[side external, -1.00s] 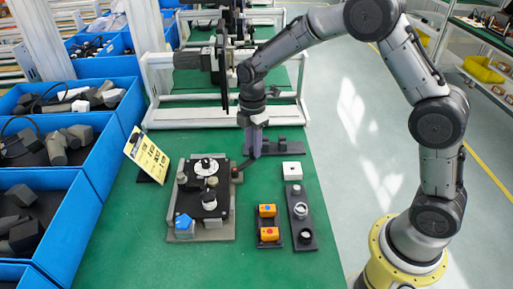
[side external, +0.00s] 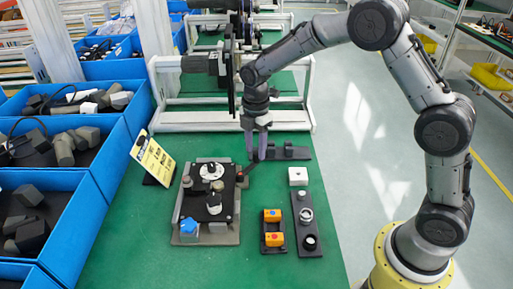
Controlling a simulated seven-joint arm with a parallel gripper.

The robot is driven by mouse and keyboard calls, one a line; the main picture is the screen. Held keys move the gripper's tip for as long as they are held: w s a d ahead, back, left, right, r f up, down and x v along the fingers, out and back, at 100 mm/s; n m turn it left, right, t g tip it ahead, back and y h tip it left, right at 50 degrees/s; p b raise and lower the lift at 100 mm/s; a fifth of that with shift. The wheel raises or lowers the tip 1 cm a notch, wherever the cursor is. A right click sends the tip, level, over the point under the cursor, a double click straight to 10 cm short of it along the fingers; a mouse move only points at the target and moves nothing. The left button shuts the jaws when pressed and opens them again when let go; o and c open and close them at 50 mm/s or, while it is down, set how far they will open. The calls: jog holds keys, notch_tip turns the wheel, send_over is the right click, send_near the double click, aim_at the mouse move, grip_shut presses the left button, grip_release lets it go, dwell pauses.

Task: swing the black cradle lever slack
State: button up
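The cradle (side external: 184,205) is a grey plate with a black block on the green table, carrying white round parts, dark knobs and a blue piece. A short black lever (side external: 248,169) sticks out from its upper right corner, angled up and right, with a small red spot at its lower end. My gripper (side external: 256,158) points down just above the lever's outer end. Its two purple-grey fingers are apart with a gap between them, and nothing shows held. Whether a fingertip touches the lever I cannot tell.
A black rail (side external: 290,153) lies behind the fingers. To the right are a white block (side external: 298,176), a tray with orange pieces (side external: 272,216) and a dark strip with round parts (side external: 307,245). A yellow card (side external: 153,158) stands left. Blue bins (side external: 60,225) line the left edge.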

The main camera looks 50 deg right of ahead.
jog(key=shift+o, duration=0.5)
jog(key=shift+f, duration=0.1)
jog(key=shift+s, duration=0.1)
notch_tip(320, 180, up, 14)
